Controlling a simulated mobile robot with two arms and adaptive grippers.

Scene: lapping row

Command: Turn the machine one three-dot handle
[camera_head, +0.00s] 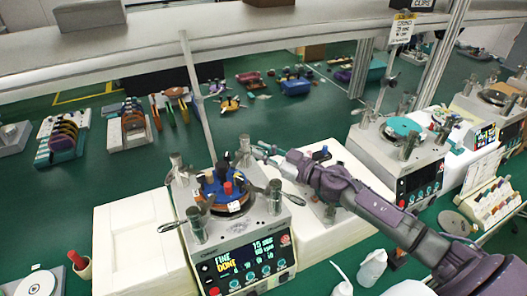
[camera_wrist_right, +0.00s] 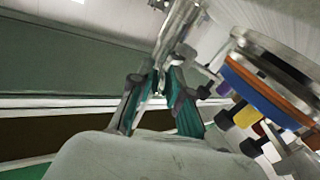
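The near machine (camera_head: 215,257) has a lit screen with the words "FINE DONE". Several metal posts stand around its round plate, including a back-left post (camera_head: 178,168), a back-right post (camera_head: 243,155), a front-right post (camera_head: 273,198) and a front-left post (camera_head: 195,228). Dot marks are too small to tell. My right gripper (camera_head: 264,153) is beside the back-right post, fingers pointing at it. In the right wrist view my right gripper (camera_wrist_right: 158,98) has its fingers apart, with a metal post (camera_wrist_right: 177,38) ahead of and partly between them. Contact cannot be told. My left gripper is out of view.
Blue, orange and dark pieces with coloured knobs (camera_head: 228,188) sit on the near machine's plate, close to my right gripper. A second machine (camera_head: 390,150) stands at the right. A white block (camera_head: 130,245) is at left. Bottles (camera_head: 372,268) stand in front of my right arm.

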